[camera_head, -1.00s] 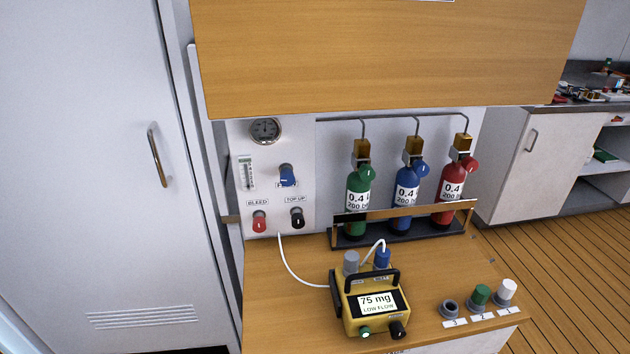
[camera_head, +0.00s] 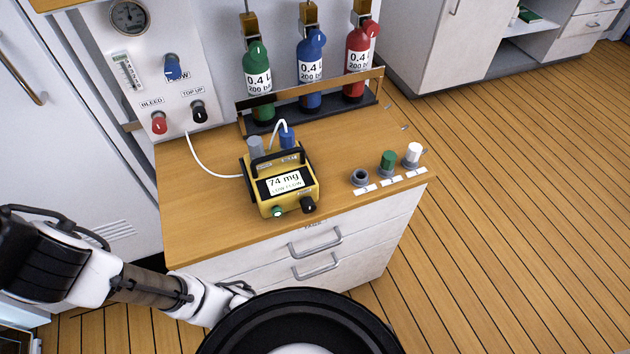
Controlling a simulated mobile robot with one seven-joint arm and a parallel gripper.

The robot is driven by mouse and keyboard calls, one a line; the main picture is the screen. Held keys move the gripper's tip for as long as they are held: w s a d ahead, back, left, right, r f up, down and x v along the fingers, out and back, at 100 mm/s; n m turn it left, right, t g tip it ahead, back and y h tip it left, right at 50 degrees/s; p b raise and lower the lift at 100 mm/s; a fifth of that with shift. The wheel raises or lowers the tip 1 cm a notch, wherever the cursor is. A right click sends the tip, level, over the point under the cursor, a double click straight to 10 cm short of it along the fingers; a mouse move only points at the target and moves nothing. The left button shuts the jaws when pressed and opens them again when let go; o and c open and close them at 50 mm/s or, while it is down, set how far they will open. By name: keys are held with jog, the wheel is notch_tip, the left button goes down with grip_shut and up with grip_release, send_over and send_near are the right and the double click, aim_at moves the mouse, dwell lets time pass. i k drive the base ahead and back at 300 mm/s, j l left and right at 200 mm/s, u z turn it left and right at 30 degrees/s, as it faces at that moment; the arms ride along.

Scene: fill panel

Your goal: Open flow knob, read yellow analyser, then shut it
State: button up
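The blue flow knob (camera_head: 172,68) sits on the white panel (camera_head: 150,92), above the red bleed knob (camera_head: 159,123) and the black top-up knob (camera_head: 199,111). The yellow analyser (camera_head: 283,184) stands upright on the wooden counter. Its screen reads 74 mg, with smaller text below that looks like LOW FLOW. A white tube runs from the panel to the analyser. My arm shows at the lower left, below the counter. My gripper cannot be made out in this view.
A round gauge (camera_head: 129,18) and a flow tube (camera_head: 127,71) are on the panel. Green (camera_head: 257,75), blue (camera_head: 311,62) and red (camera_head: 359,60) cylinders stand in a rack. Grey (camera_head: 360,177), green (camera_head: 387,161) and white (camera_head: 412,154) caps stand at the counter's right edge. Floor to the right is clear.

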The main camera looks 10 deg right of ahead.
aim_at(172, 71)
jog(key=l, duration=1.5)
